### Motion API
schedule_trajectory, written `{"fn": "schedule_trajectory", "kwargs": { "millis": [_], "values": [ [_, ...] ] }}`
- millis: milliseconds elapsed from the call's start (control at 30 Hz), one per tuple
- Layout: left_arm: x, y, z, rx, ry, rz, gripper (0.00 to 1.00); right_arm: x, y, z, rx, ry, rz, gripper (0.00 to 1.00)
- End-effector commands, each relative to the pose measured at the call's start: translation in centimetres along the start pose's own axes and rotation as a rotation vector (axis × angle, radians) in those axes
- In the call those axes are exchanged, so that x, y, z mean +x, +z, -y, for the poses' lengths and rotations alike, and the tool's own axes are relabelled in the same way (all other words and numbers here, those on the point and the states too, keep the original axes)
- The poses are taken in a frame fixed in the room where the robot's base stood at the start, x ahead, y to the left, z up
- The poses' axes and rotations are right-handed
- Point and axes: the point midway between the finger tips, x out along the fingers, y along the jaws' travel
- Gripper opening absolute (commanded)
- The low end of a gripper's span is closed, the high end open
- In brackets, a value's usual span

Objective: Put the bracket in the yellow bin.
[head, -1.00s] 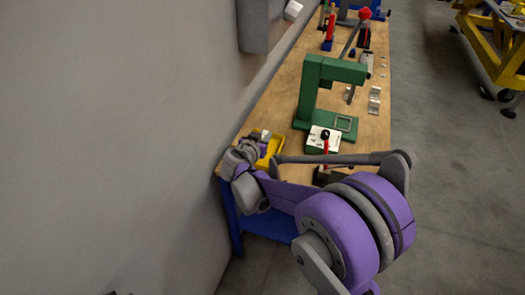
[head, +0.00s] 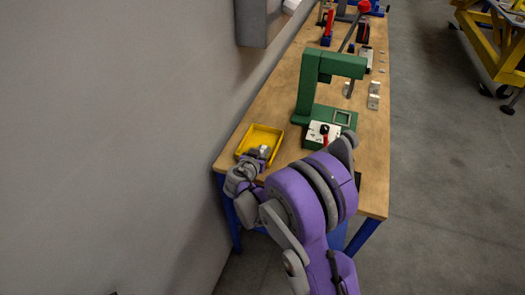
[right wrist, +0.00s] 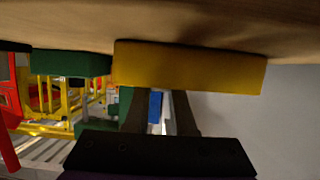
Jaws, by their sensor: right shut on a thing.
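The yellow bin (head: 262,138) sits on the near left end of the wooden table, against the wall side, and its inside looks empty where I can see it. My right gripper (head: 263,152) is at the bin's near edge. It is shut on a small grey metal piece, likely the bracket, mostly hidden by the fingers. In the right wrist view the picture is upside down; the yellow bin (right wrist: 190,67) lies just past the fingertips (right wrist: 160,95). I cannot tell whether the held piece is over the bin or touching it. My left gripper is not in view.
A green press (head: 312,88) stands behind and right of the bin, with a white box with a red lever (head: 322,134) before it. More metal brackets (head: 374,95) lie near the table's right edge. A grey wall (head: 120,140) closes the left side.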

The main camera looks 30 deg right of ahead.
Motion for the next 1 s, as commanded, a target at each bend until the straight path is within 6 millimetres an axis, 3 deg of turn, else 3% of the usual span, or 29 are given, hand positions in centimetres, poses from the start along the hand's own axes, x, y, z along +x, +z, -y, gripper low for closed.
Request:
{"fn": "schedule_trajectory", "kwargs": {
  "millis": [167, 200, 367, 733, 867, 1000],
  "values": [
    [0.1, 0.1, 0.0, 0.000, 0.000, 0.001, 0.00, 0.1, 0.1, 0.0, 0.000, 0.000, 0.000, 0.00],
    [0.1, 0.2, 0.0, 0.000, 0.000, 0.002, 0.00, 0.1, 0.2, 0.0, 0.000, 0.000, 0.000, 0.25],
    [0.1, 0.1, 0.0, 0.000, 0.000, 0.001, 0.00, 0.1, 0.1, 0.0, 0.000, 0.000, 0.000, 0.53],
    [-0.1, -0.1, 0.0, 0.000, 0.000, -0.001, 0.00, -0.3, -0.2, 0.1, 0.000, -0.001, 0.000, 0.53],
    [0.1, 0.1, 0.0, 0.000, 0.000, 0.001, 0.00, -2.2, -0.1, 0.1, -0.001, -0.003, 0.001, 0.53],
    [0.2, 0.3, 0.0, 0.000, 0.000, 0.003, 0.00, -5.3, 0.0, 0.0, -0.002, -0.003, 0.000, 0.53]
  ]
}}
